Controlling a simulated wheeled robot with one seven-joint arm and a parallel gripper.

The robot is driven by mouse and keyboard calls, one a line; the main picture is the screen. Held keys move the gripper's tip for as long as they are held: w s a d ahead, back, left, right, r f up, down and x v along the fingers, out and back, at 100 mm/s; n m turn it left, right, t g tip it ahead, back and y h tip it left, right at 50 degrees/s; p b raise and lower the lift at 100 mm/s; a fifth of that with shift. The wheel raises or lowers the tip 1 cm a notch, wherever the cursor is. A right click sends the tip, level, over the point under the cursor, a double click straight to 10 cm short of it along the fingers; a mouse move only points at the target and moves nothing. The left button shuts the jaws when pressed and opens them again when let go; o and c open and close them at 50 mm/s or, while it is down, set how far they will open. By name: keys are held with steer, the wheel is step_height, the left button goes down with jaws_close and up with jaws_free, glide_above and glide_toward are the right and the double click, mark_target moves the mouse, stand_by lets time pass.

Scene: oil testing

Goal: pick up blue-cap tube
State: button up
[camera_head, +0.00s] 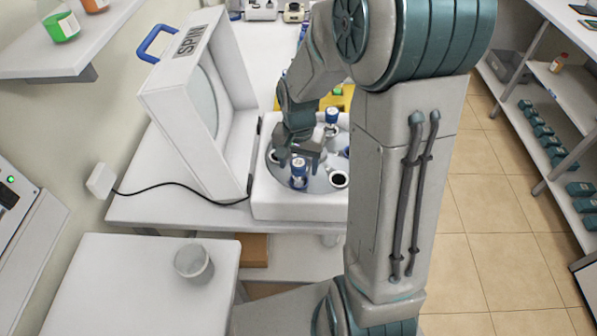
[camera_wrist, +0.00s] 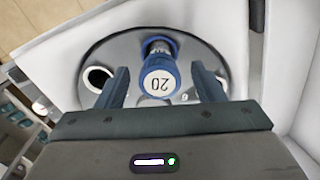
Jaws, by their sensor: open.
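A blue-cap tube (camera_head: 299,174) stands in the round metal rotor of the open white centrifuge (camera_head: 300,207). In the wrist view its cap (camera_wrist: 159,84) has a white top marked "20", seen upside down. My gripper (camera_head: 301,160) is over the rotor with its fingers pointing down. In the wrist view the open fingers of my gripper (camera_wrist: 160,76) lie on either side of the cap, with gaps between. Another blue-cap tube (camera_head: 332,117) stands farther back in the rotor. My arm hides part of the rotor and the centrifuge's right side.
The centrifuge lid (camera_head: 160,93), marked "SPIN", stands open on the left with a blue handle. An empty rotor hole (camera_head: 338,179) is right of the tube. A yellow rack (camera_head: 340,98) is behind. A clear beaker (camera_head: 193,262) stands on the front-left table.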

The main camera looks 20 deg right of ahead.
steer(key=shift+f, duration=0.9)
steer(key=c, duration=1.1)
steer(key=shift+r, duration=0.1)
